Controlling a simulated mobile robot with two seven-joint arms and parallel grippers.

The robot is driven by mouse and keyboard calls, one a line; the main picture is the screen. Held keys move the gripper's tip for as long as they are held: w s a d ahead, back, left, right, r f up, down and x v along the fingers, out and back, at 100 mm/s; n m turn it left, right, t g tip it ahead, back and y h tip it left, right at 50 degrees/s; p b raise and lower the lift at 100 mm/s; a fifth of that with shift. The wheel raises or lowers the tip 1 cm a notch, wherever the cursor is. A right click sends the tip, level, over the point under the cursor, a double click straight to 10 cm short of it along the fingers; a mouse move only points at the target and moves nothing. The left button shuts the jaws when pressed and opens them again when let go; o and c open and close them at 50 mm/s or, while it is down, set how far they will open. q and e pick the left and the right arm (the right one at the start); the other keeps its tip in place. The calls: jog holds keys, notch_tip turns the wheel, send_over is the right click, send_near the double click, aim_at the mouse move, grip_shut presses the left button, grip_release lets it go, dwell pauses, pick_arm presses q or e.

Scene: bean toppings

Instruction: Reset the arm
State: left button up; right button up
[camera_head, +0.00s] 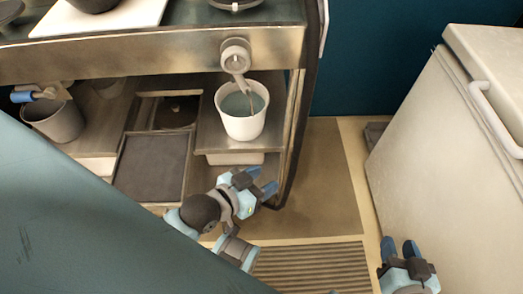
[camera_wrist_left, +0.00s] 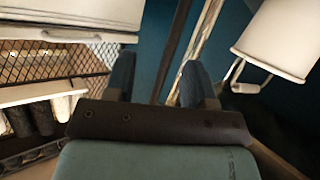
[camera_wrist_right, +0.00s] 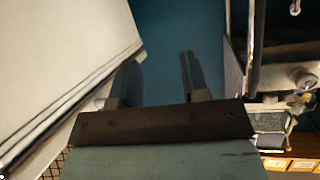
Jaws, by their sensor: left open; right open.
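My left gripper (camera_head: 262,181) is in front of the metal stand's right end, below and right of a white bucket. Its blue fingers are apart with nothing between them, as the left wrist view also shows (camera_wrist_left: 159,75). My right gripper (camera_head: 399,246) is at the lower right of the head view, close to a large white chest. Its fingers are apart and empty, also in the right wrist view (camera_wrist_right: 160,72). Neither gripper touches an object that I can see.
The white bucket (camera_head: 241,126) holds bluish liquid and a ladle-like handle, on the stand's lower shelf. A grey pot (camera_head: 55,121) is further left. The white chest (camera_head: 440,150) bounds the right side. Floor (camera_head: 325,190) between stand and chest is clear. A teal panel (camera_head: 90,225) fills the lower left.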

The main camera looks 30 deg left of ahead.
pick_arm(q)
jog(key=s+a+r+g+y+p, duration=0.1)
jog(key=r+p, duration=0.7)
jog(key=p, duration=0.7)
jog(key=s+a+r+p, duration=0.1)
jog(key=r+p, duration=0.6)
jog(key=p, duration=0.9)
jog(key=shift+s+a+r+g+y, duration=0.3)
jog(key=shift+a+r+g+y, duration=0.1)
jog(key=shift+a, duration=0.4)
pick_arm(e)
jog(key=s+d+r+g+h, duration=0.1)
jog(key=r, duration=0.7)
jog(key=s+d+r, duration=0.1)
jog(key=d+r, duration=0.1)
jog(key=r, duration=0.5)
jog(key=shift+s+d+r+g+h, duration=0.25)
jog(key=shift+s+r+g+h, duration=0.1)
jog(key=shift+r+g+h, duration=0.05)
